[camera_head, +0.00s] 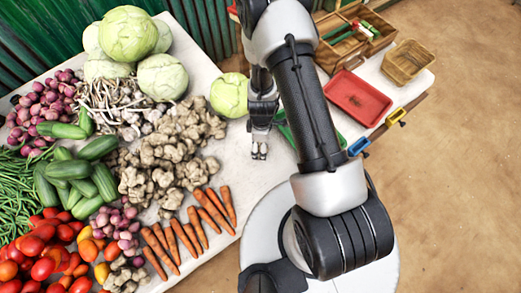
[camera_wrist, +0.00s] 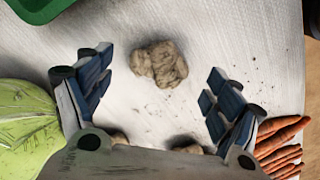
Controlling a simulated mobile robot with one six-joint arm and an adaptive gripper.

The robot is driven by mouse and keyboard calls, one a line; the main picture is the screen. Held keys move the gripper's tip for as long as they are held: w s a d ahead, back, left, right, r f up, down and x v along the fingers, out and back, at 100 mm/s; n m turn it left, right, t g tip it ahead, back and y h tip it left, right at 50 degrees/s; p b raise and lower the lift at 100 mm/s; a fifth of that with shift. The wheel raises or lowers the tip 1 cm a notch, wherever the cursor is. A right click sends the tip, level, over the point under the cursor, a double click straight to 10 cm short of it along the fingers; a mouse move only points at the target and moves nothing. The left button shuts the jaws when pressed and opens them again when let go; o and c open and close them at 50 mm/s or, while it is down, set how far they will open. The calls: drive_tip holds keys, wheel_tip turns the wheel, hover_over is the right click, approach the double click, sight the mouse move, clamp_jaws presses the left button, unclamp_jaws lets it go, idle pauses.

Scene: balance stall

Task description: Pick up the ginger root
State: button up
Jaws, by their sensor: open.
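A single tan, knobbly ginger root (camera_wrist: 158,63) lies on the pale tabletop in the wrist view, in line with the gap between my fingers and apart from them. My gripper (camera_wrist: 160,88) is open, with its blue-padded fingers to the left and right of the root and nothing between them. In the head view my gripper (camera_head: 259,153) points down over the table, to the right of the large ginger pile (camera_head: 170,150). I cannot pick out the single root in the head view; my gripper may hide it.
A green cabbage (camera_head: 229,95) stands close beside my gripper. Carrots (camera_head: 185,235) lie at the pile's front; some show at the wrist view's right edge (camera_wrist: 280,145). A red tray (camera_head: 357,97) and wooden basket (camera_head: 407,62) are to the right. Bare tabletop surrounds the single root.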

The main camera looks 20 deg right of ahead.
drive_tip(key=shift+a+f+b, duration=0.1)
drive_tip(key=shift+f+b, duration=0.8)
drive_tip(key=shift+f, duration=0.65)
drive_tip(key=shift+r, duration=0.1)
drive_tip(key=shift+c, duration=0.6)
drive_tip(key=c, duration=1.1)
drive_tip(key=shift+o, duration=0.2)
